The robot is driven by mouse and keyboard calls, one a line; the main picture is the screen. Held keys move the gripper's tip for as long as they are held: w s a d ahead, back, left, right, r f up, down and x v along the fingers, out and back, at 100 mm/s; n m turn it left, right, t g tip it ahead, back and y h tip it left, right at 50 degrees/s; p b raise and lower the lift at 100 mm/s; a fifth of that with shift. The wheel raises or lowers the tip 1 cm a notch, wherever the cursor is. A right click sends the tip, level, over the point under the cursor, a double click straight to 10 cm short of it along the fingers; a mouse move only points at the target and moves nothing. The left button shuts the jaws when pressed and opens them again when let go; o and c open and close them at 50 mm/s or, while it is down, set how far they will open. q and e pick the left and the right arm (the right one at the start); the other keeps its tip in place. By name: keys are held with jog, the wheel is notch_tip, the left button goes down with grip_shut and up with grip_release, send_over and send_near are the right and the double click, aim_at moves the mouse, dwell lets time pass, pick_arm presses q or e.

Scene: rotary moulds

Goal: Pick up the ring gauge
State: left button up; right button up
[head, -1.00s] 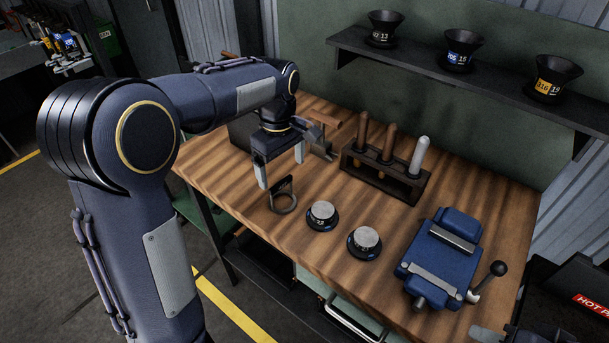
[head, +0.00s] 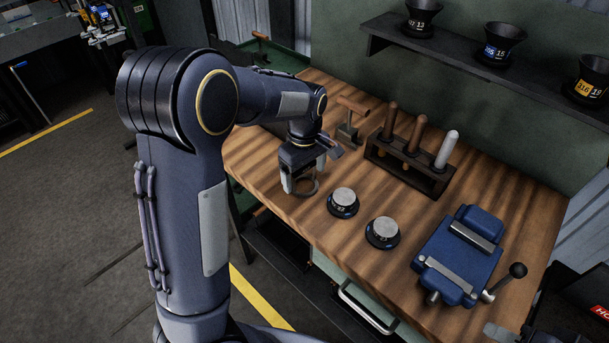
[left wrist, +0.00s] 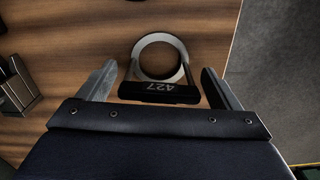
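The ring gauge is a metal ring with a dark handle plate, lying on the wooden bench near its left front part. In the left wrist view its ring (left wrist: 138,60) is ahead of the fingertips and its plate, marked 427, is between the fingers. My left gripper (left wrist: 160,78) is open, with a finger on each side of the plate and gaps showing. In the head view the left gripper (head: 304,183) is down over the ring gauge (head: 309,193) and hides much of it. A grey part at the lower right edge, perhaps my right gripper (head: 497,331), is cut off.
Two round dark pieces with metal tops (head: 343,201) (head: 382,231) stand right of the ring gauge. A rack (head: 430,178) of handled tools is behind, and a blue vise (head: 458,255) is at the right. The bench's front edge is close to the gauge.

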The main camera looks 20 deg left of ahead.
pick_arm(q)
jog(key=c, duration=0.9)
jog(key=shift+r, duration=0.1)
